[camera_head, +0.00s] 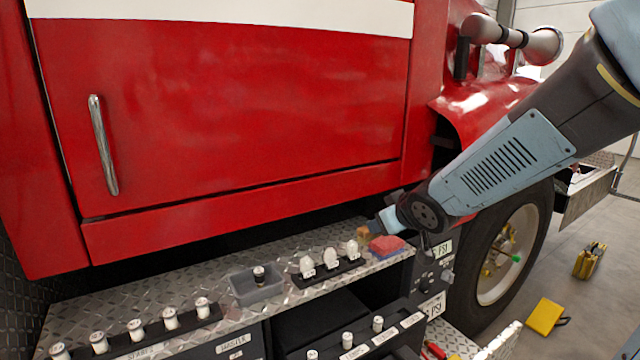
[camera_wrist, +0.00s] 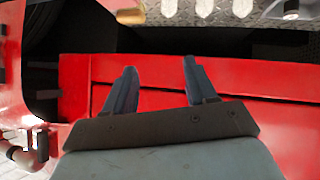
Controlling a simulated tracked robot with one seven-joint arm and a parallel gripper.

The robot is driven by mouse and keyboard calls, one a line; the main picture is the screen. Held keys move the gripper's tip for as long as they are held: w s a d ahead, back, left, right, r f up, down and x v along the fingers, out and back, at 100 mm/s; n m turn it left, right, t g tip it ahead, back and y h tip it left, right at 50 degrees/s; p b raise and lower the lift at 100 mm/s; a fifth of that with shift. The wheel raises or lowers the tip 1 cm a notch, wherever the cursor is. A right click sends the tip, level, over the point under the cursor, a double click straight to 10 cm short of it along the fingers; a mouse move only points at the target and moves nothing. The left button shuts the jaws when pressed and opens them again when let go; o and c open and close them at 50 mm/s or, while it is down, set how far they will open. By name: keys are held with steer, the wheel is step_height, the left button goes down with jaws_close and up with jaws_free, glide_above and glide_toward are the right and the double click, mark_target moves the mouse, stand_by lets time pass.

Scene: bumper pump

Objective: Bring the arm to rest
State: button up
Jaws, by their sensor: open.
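My arm (camera_head: 500,165) reaches in from the upper right in the head view, in front of the red truck. My gripper is at its lower end, beside the truck's red door and just above the right end of the diamond-plate step; its fingers are mostly hidden there. In the wrist view my gripper (camera_wrist: 157,80) shows two dark fingers spread apart with nothing between them. The red truck body (camera_wrist: 240,85) and the step (camera_wrist: 160,12) lie beyond the fingers.
A red and blue sponge (camera_head: 387,245) lies close below my gripper. White bulb-like pieces (camera_head: 330,258) stand in a black rack beside a grey tray (camera_head: 257,288). A row of white-capped pieces (camera_head: 170,318) stands further left. The wheel (camera_head: 508,255) is behind my arm.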

steer(key=s+d+r+m+g+h, duration=0.25)
steer(key=s+d+r+m, duration=0.2)
steer(key=s+d, duration=0.45)
steer(key=s+r+m+g, duration=0.1)
steer(key=s+r+g, duration=0.1)
steer(key=s, duration=1)
steer(key=shift+s+r+m, duration=0.15)
steer(key=shift+s+m, duration=0.05)
steer(key=shift+m, duration=0.15)
steer(key=shift+s, duration=0.15)
